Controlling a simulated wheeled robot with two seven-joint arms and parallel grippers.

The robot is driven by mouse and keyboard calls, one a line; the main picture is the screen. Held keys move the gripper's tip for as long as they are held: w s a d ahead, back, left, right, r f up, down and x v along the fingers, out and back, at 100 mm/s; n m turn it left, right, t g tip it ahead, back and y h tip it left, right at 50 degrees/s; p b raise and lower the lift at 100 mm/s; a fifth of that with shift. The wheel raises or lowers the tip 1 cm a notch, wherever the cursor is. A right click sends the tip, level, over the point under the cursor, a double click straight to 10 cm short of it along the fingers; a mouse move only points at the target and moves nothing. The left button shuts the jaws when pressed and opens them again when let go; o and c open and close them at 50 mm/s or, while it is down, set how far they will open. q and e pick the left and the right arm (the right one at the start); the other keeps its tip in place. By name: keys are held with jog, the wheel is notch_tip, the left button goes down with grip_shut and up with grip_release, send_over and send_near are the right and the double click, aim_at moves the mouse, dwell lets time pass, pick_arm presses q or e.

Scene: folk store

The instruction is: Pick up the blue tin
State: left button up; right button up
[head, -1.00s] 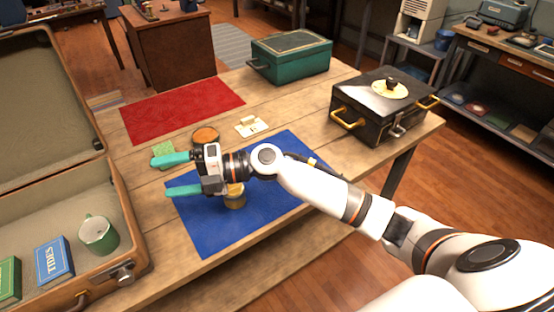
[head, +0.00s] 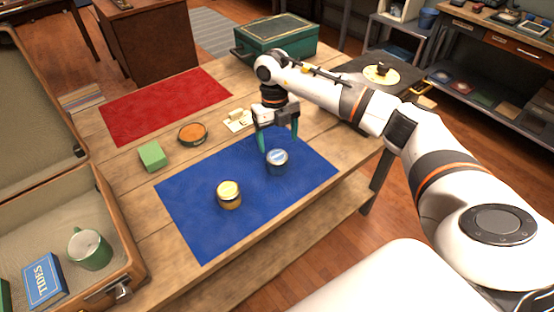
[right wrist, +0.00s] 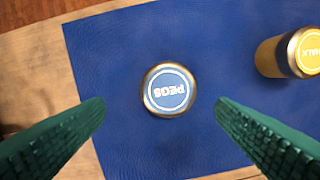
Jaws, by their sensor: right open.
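The blue tin (head: 277,162) stands upright on the blue mat (head: 215,240). Its round lid with a blue label reading PEGS faces up in the right wrist view (right wrist: 168,90). My right gripper (head: 279,146) is open above the tin and points down. In the right wrist view its two green fingers (right wrist: 160,110) are spread to either side of the tin, and neither appears to touch it. A yellow-lidded tin (head: 229,194) stands on the same mat and also shows in the right wrist view (right wrist: 292,53). My left gripper is not in view.
An open suitcase (head: 125,245) with a green mug (head: 89,249) and a blue book (head: 43,281) is at the left. A green block (head: 152,156), an orange-topped round tin (head: 193,133), a red mat (head: 165,104), a green box (head: 275,42) and a black box (head: 352,72) are around.

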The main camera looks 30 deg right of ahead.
aim_at(277, 155)
jog(key=f, duration=0.2)
jog(key=s+f+p, duration=0.1)
jog(key=f, duration=0.1)
jog(key=a+f, duration=0.1)
jog(key=f, duration=0.1)
jog(key=shift+s+f, duration=0.1)
jog(key=shift+s, duration=0.05)
jog(key=shift+c, duration=0.3)
jog(key=c, duration=1)
